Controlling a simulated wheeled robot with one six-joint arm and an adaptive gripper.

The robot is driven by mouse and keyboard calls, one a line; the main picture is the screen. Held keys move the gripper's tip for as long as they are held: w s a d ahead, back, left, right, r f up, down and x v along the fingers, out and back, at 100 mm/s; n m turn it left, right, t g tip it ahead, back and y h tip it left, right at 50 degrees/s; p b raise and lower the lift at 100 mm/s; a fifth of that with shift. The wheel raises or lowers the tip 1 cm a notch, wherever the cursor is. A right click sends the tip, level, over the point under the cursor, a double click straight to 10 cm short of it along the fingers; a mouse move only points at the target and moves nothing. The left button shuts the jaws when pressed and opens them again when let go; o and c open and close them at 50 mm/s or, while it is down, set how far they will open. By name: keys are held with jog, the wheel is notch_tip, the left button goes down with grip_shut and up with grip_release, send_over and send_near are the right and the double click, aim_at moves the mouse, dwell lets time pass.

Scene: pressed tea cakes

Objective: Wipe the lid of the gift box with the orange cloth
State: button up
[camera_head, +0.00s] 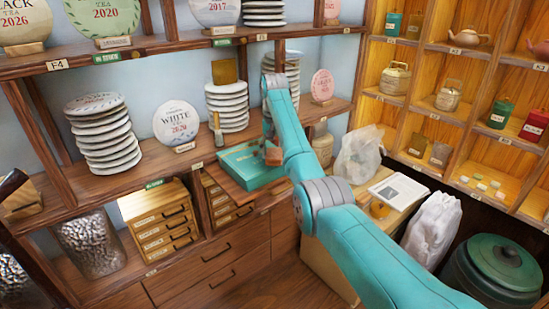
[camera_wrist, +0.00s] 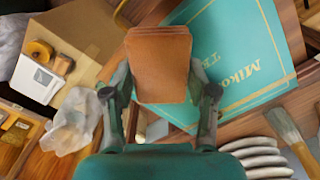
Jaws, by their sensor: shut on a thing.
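The orange cloth (camera_wrist: 160,62) is a folded orange-brown pad in the wrist view. My gripper (camera_wrist: 163,88) is shut on it, with one finger at each side. In the head view the cloth (camera_head: 273,156) shows as a small patch at the right end of the gift box. The gift box (camera_head: 240,166) is flat and teal and lies on the wooden counter. Its lid (camera_wrist: 245,65) has gold lettering in the wrist view. The cloth overlaps the lid's edge in that view. I cannot tell whether it touches the lid. My arm hides part of the box's surroundings.
A brush (camera_wrist: 290,135) stands close to the box, beside a stack of pale tea cakes (camera_head: 227,105). A crumpled clear bag (camera_head: 358,152) and a white paper (camera_head: 398,190) lie to the right. Shelves with tea cakes rise behind the counter.

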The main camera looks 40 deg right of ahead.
jog(key=shift+s+r, duration=0.1)
jog(key=shift+r, duration=2.8)
